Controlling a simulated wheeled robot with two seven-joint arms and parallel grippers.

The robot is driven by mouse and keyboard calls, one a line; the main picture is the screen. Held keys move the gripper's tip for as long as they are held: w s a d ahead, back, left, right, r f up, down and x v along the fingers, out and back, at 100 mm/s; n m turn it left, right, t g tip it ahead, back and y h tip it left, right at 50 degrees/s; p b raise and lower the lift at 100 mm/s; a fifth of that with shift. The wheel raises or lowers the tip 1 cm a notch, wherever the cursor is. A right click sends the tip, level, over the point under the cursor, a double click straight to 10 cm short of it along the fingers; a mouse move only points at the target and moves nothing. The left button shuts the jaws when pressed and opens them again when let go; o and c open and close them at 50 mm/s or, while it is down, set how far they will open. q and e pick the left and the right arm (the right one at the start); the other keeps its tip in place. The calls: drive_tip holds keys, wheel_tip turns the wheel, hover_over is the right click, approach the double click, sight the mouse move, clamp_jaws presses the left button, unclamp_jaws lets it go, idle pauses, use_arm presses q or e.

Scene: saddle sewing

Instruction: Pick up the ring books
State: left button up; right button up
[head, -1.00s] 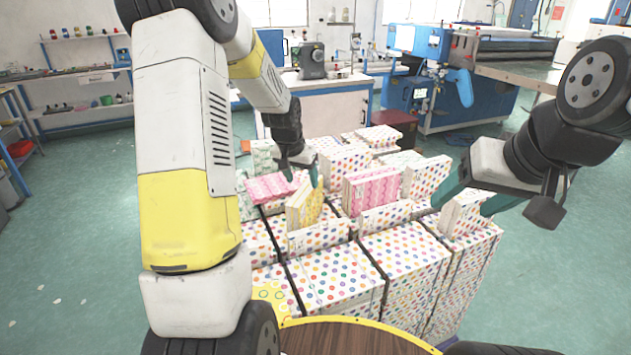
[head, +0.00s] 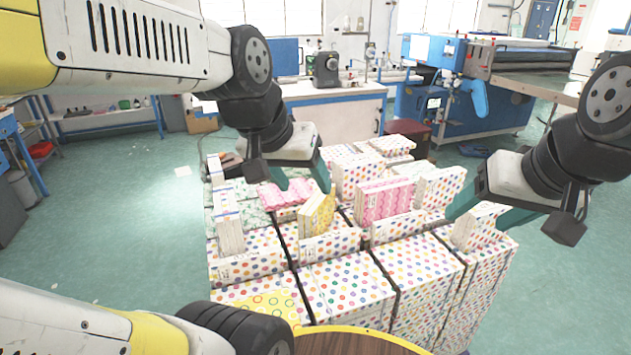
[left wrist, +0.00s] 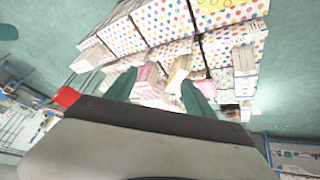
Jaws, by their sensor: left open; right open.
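Ring books stand and lie on dotted stacks. In the head view, a yellow book (head: 317,212) stands tilted in the middle. A pink book (head: 285,193) lies flat behind it, and another pink book (head: 385,200) stands to its right. My left gripper (head: 303,178) is open just above the yellow book and the flat pink one, with nothing between its fingers. It also shows open in the left wrist view (left wrist: 160,95). My right gripper (head: 480,213) is open, its fingers on both sides of a white dotted book (head: 470,230); contact is unclear.
A white-spined dotted book (head: 229,236) stands at the left of the stacks. A round brown table top with a yellow edge (head: 360,342) is at the front. A blue machine (head: 435,50) and a white cabinet (head: 330,105) stand behind.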

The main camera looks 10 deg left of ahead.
use_arm(q)
drive_tip(key=s, duration=0.2)
drive_tip(key=shift+s+d+f, duration=0.1)
drive_tip(key=shift+s+d, duration=0.15)
drive_tip(key=shift+s, duration=0.15)
drive_tip(key=shift+o, duration=0.4)
drive_tip(key=shift+w, duration=0.1)
drive_tip(key=m+g, duration=0.1)
hover_over(314, 199)
drive_tip(key=s+d, duration=0.1)
drive_tip(key=s, duration=0.5)
wheel_tip(314, 199, down, 13)
drive_tip(key=shift+y, duration=0.6)
drive_tip(key=w+f, duration=0.1)
drive_tip(key=f, duration=0.1)
drive_tip(key=w+f, duration=0.2)
drive_tip(key=f, duration=0.1)
drive_tip(key=w+a+f, duration=0.1)
drive_tip(key=w+f, duration=0.1)
drive_tip(key=shift+a+f, duration=0.1)
drive_tip(key=shift+f, duration=0.1)
drive_tip(key=shift+d+x, duration=0.15)
drive_tip(key=shift+x, duration=1.85)
drive_tip(key=shift+d+x, duration=0.2)
drive_tip(key=shift+x, duration=1.75)
drive_tip(key=shift+w+f, duration=0.1)
drive_tip(key=shift+f, duration=0.1)
